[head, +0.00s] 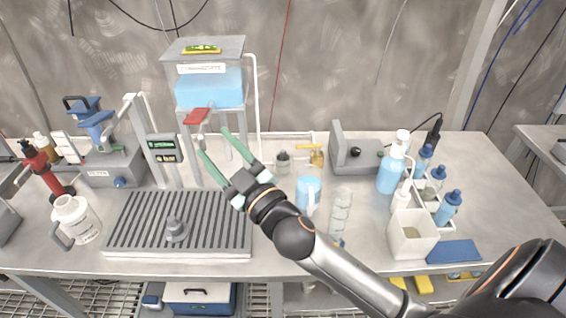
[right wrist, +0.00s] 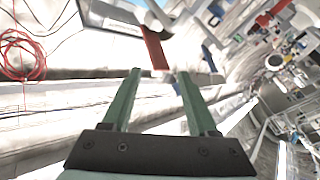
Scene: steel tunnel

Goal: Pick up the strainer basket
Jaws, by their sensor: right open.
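My right gripper (head: 211,142) reaches in from the lower right, its two green fingers open and apart with nothing between them. Its tips are just below the red lever (head: 197,116) under the clear tank of blue liquid (head: 208,90). In the right wrist view the red lever (right wrist: 155,48) shows beyond the open fingers (right wrist: 160,75). A small grey flanged piece (head: 177,229) stands on the slatted drain tray (head: 125,245); it may be the strainer basket, but I cannot tell for sure. My left gripper is not in view.
A white jug (head: 76,218) stands left of the tray. A beaker of blue liquid (head: 308,185) and a clear ribbed column (head: 340,212) stand right of it. A white square bin (head: 412,236), a blue pad (head: 453,251) and several bottles are at the right. The far right of the bench is clear.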

